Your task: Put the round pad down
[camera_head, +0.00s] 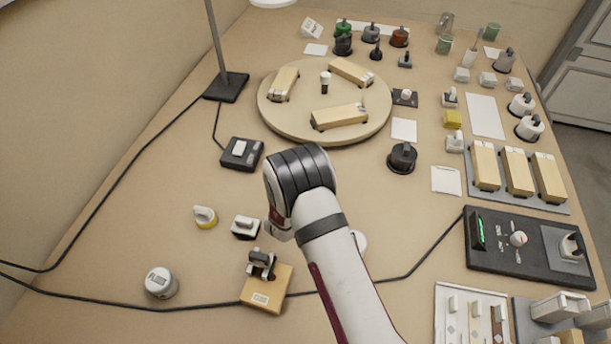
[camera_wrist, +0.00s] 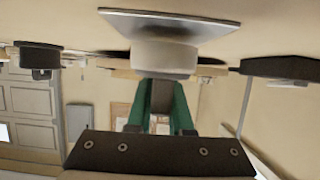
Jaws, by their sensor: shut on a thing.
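A round wooden board (camera_head: 300,128) with several wooden blocks stands beyond my wrist. A wooden block with a dark clip (camera_head: 265,290), a white-topped jar (camera_head: 160,282) and small knobs stand at left. A black panel (camera_head: 495,255) is at right. Cables cross the bench.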

